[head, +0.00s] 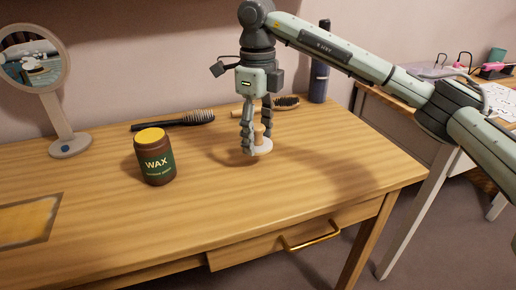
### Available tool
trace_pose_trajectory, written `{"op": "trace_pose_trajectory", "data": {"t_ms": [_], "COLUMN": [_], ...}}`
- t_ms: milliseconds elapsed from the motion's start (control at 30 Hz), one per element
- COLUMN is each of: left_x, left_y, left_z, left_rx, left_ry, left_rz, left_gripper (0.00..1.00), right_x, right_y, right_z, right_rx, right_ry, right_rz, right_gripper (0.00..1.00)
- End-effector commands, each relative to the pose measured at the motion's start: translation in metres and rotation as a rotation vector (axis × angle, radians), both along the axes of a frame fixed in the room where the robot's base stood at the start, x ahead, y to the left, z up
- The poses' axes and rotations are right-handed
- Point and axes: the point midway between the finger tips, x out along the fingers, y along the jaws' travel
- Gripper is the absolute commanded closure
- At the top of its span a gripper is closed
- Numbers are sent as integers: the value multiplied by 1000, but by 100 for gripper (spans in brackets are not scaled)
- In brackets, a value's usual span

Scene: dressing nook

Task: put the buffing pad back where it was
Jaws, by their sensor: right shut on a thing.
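The buffing pad (262,146) is a pale round disc with a light wooden knob handle. It is at or just above the wooden table (230,210), right of the middle of the view; I cannot tell if it touches the top. My right gripper (255,138) points straight down and is shut on the pad's handle. Its fingers hide part of the handle and disc. My left gripper is not in view.
A brown wax jar (154,167) with a yellow top stands left of the pad. Hairbrushes (195,118) and a dark bottle (319,78) are behind. A round mirror (68,142) stands at the left, above a framed panel (28,222). The front right tabletop is clear.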

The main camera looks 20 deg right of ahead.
Motion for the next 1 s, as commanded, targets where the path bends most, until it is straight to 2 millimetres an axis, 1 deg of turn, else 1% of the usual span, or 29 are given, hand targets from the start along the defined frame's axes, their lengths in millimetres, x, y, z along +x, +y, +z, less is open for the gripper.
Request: {"op": "trace_pose_trajectory", "data": {"t_ms": [133, 333, 467, 733, 767, 900, 933, 1000], "left_x": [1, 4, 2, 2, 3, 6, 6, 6], "left_y": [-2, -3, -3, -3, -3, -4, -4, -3], "left_z": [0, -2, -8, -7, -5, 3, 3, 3], "left_rx": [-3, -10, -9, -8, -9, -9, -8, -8], "left_ry": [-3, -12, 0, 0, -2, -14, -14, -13], "left_rz": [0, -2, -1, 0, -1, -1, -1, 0], "left_gripper": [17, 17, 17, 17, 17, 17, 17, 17], "right_x": [-1, -1, 0, 0, 0, 0, 0, 0], "right_y": [-1, -1, -1, -1, -1, -1, -1, -1], "right_z": [-12, -39, -41, -44, -44, -43, -43, -43], "right_rx": [-1, 0, 1, 0, 0, 0, 0, 0], "right_ry": [3, 1, -1, 0, 0, 0, 0, 0], "right_rz": [1, 1, 2, 1, 1, 1, 1, 1], "right_gripper": [67, 67, 67, 67, 43, 26, 24, 24]}}
